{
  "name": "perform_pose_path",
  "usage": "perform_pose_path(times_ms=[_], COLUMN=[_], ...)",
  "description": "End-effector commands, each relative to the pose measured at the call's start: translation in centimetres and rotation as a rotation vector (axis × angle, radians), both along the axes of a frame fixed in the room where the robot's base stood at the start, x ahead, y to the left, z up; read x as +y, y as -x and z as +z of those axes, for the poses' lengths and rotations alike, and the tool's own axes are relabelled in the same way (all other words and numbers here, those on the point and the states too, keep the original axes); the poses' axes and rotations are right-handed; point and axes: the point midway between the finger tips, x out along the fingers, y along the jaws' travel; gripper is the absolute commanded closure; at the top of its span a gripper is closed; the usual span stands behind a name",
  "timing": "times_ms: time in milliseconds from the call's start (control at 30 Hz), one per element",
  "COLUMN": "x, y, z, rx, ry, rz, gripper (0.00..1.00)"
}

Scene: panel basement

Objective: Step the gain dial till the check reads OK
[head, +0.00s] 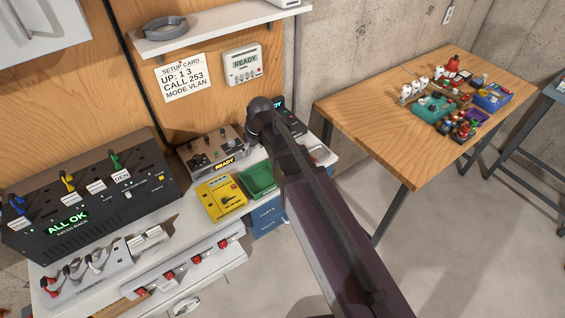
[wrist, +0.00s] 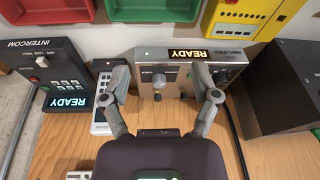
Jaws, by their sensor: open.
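The metal-fronted amplifier unit (head: 212,150) stands at the back of the bench in the head view, with a lit READY display (head: 224,163). In the wrist view the unit (wrist: 178,95) appears upside down, and its display (wrist: 187,54) also reads READY. A dark knob (wrist: 158,82) sits on its face, with more small controls (wrist: 222,77) at the right. I cannot read which one is the gain dial. My gripper (wrist: 160,78) is open and empty, one finger on each side of the knob in the picture; contact is not visible. In the head view my arm hides the gripper.
An intercom (wrist: 55,80) and a white keypad (wrist: 103,95) stand left of the unit in the wrist view. A yellow box (head: 221,196) and green bin (head: 258,180) lie in front of it. A black patch rack (head: 95,195) reads ALL OK.

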Motion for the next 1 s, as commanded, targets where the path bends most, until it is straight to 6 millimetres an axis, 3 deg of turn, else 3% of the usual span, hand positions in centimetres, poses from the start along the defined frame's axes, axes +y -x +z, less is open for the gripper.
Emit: perform_pose_path(times_ms=[600,1000], x=[-7.7,-9.3], y=[2.7,3.3], z=[-2.5,-2.8], rx=[0.067,0.082], ry=[0.039,0.048], rz=[-0.194,-0.239], gripper=[0.22,0.22])
